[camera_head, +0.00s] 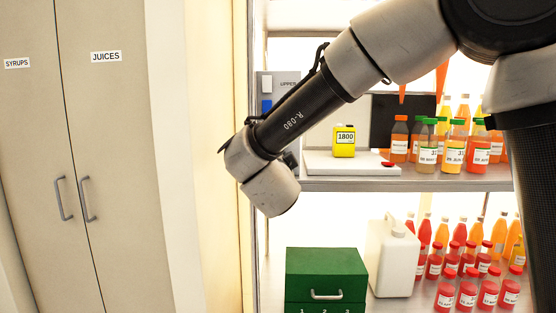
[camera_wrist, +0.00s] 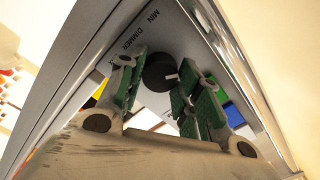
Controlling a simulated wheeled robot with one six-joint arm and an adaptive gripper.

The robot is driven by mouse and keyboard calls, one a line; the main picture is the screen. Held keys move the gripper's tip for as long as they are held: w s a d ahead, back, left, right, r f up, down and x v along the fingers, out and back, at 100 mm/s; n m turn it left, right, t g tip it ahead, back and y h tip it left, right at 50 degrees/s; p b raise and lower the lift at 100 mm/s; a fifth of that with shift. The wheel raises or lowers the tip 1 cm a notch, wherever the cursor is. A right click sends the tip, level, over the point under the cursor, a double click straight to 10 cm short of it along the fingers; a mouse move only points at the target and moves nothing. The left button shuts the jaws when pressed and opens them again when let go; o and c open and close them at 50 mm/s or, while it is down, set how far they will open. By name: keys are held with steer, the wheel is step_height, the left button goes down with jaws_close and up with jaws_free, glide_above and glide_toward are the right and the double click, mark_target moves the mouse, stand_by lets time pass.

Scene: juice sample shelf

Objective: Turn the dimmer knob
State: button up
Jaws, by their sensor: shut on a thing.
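In the wrist view the black dimmer knob (camera_wrist: 157,72) sits on a grey panel (camera_wrist: 110,32) lettered DIMMER and MIN. In the head view the grey panel (camera_head: 288,84), with the word UPPER, stands at the left end of the upper shelf. There my arm hides the knob, and the fingers are mostly hidden behind the wrist.
A yellow 1800 canister (camera_head: 344,142) stands on a white plate right of my wrist. Several juice bottles (camera_head: 425,145) stand further right. Below are a green drawer box (camera_head: 326,264) and a white jug (camera_head: 396,262). A tall cabinet (camera_head: 105,150) stands at left.

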steer(key=shift+f+n, duration=0.1)
steer(key=shift+n, duration=1)
steer(key=o, duration=1.1)
steer(key=shift+c, duration=0.2)
steer(key=shift+s, duration=0.1)
steer(key=s, duration=1.2)
steer(key=shift+a, duration=0.25)
